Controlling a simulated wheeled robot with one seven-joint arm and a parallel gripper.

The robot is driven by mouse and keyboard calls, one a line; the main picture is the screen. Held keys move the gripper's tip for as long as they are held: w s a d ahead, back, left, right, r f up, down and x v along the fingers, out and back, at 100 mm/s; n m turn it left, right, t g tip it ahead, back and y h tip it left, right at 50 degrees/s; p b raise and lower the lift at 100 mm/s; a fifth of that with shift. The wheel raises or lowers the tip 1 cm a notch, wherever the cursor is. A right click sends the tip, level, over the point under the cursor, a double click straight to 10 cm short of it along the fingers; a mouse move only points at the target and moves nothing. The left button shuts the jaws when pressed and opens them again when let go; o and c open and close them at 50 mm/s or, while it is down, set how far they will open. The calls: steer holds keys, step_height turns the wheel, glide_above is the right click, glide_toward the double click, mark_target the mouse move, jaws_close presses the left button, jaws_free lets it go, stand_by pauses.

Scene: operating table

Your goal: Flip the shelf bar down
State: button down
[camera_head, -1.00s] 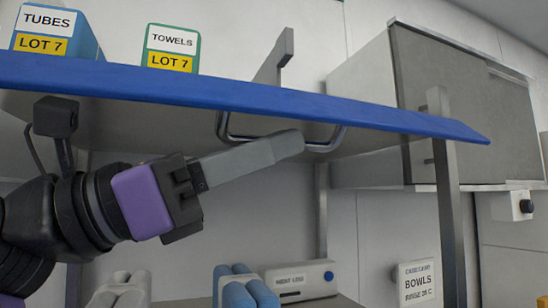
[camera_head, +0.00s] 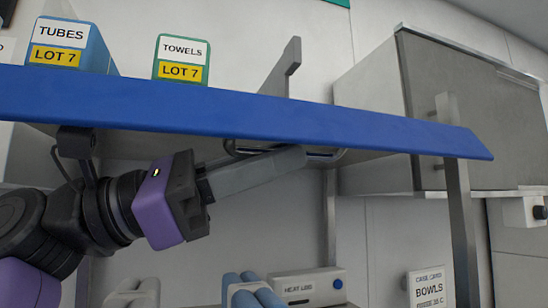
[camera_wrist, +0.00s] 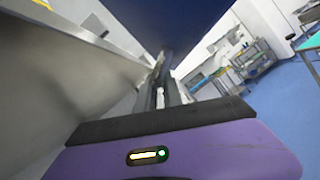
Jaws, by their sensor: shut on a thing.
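A long blue shelf bar (camera_head: 250,118) runs across the head view, its broad blue face tilted toward the camera. A bent metal handle (camera_head: 232,149) sits under it, mostly hidden behind the blue edge and my fingers. My gripper (camera_head: 297,155) reaches up from the lower left, shut on the handle just below the bar's lower edge. In the wrist view, my gripper's fingers (camera_wrist: 165,92) point up toward the dark blue underside (camera_wrist: 178,22). The exact contact is too small to make out there.
A blue tubes box (camera_head: 68,45) and a green-edged towels box (camera_head: 181,58) stand above the bar. A grey cabinet (camera_head: 470,105) is at the right. Rolled items, a heat-log box (camera_head: 308,288) and a bowls card (camera_head: 428,288) sit below. A metal post (camera_head: 459,205) stands right.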

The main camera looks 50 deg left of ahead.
steer(key=c, duration=1.5)
jaws_free()
steer(key=shift+a, duration=0.1)
steer(key=d+n+t+y+p, duration=0.1)
steer(key=n, duration=0.2)
steer(key=s+d+n+y+p, duration=0.1)
steer(key=n+y, duration=0.1)
steer(key=n, duration=0.1)
steer(key=d+r+n+t+y+p, duration=0.1)
steer(key=n, duration=0.2)
steer(key=shift+s+d+n+t, duration=0.15)
steer(key=shift+n+t, duration=0.15)
steer(key=n+y+b, duration=0.3)
steer(key=n, duration=0.4)
glide_toward(319, 131)
steer(key=shift+t, duration=0.3)
steer(key=s, duration=0.2)
steer(key=s+r, duration=0.1)
steer(key=s, duration=0.3)
steer(key=shift+s+d+r, duration=0.25)
steer(key=shift+s+r, duration=0.1)
steer(key=shift+s+d+r+n+y, duration=0.1)
steer(key=shift+s+d+n+y, duration=0.15)
steer(key=shift+s+n+y, duration=0.4)
steer(key=shift+s+d+r+n+y, duration=0.1)
steer(key=shift+s+d+n+y, duration=0.1)
steer(key=shift+s+n+y, duration=0.45)
steer(key=shift+w, duration=0.2)
